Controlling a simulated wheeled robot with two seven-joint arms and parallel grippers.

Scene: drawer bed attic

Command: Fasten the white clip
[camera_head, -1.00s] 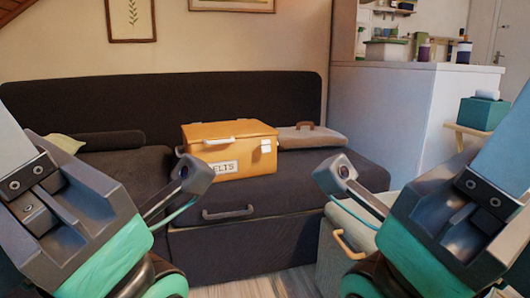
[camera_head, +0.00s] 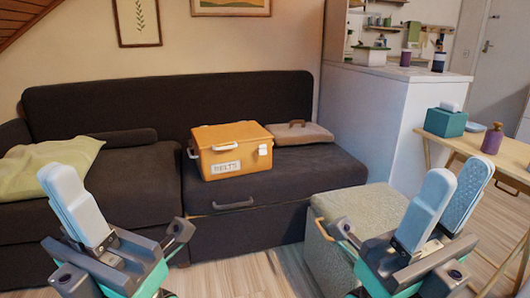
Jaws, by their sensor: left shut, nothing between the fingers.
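The orange box (camera_head: 232,158) sits on the dark sofa with its lid down. My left gripper (camera_head: 66,185) is shut and empty at the lower left, well in front of the sofa. My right gripper (camera_head: 455,180) is open and empty at the lower right, its two pale fingers apart. Both are far from the box.
A pale green cushion (camera_head: 40,165) is on the left seat. A grey ottoman (camera_head: 318,212) stands by my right arm. A wooden table (camera_head: 515,150) with a teal tissue box (camera_head: 446,122) is at right.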

